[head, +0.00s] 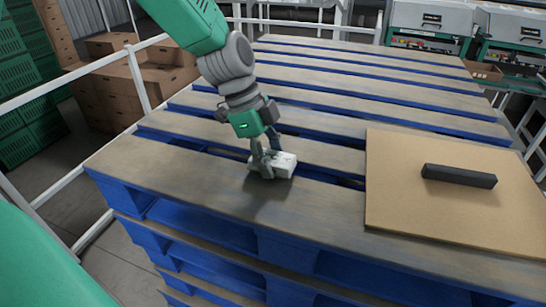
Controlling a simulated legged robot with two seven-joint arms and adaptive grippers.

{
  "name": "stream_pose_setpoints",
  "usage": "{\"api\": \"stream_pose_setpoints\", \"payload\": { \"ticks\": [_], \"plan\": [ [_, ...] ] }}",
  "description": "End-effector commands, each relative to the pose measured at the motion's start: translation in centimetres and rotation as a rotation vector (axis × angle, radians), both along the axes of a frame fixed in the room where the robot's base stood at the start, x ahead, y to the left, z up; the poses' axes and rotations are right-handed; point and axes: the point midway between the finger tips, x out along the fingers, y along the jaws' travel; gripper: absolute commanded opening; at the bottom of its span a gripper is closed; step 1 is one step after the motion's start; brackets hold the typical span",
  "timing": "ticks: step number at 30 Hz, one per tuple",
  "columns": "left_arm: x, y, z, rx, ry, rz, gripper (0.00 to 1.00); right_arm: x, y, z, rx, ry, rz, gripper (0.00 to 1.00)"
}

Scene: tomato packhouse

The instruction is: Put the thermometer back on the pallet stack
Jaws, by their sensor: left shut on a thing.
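My left gripper (266,161) reaches in from the upper left and is shut on a small white box-shaped thing, which looks like the thermometer (286,166). The thermometer is at or just above the top boards of the pallet stack (215,178), near its front left part. I cannot tell whether it touches the boards. The gripper fingers hide part of it. The pallet stack has brown wooden top boards with gaps and blue sides. My right gripper is not in view.
A tan board (420,220) lies on the right of the pallet stack, with a black bar (459,176) on it. White railings (138,80) run along the left. Brown boxes (110,95) and green crates (30,130) stand beyond. Grey machines (432,18) stand at the back right.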

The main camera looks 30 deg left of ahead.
Motion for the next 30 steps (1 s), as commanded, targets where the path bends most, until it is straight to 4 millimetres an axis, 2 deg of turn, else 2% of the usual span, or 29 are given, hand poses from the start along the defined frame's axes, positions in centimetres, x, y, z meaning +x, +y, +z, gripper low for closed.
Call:
{"api": "stream_pose_setpoints", "payload": {
  "ticks": [3,4,5,17,20,30],
  "plan": [
    [0.0,0.1,-0.2,-0.001,0.000,0.001,0.09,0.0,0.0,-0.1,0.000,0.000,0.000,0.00],
    [0.0,0.1,-0.1,-0.001,0.000,0.001,0.56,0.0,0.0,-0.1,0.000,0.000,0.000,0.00],
    [0.0,0.0,-0.1,0.000,0.000,0.001,0.67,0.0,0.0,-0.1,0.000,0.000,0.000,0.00],
    [0.0,-0.2,0.5,0.003,-0.002,0.001,0.67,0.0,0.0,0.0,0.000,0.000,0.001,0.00],
    [0.0,0.4,1.7,0.000,-0.005,0.002,0.67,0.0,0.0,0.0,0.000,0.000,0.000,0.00],
    [-0.7,3.2,8.3,-0.002,-0.005,0.002,0.67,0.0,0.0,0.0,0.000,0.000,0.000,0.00]
  ]
}}
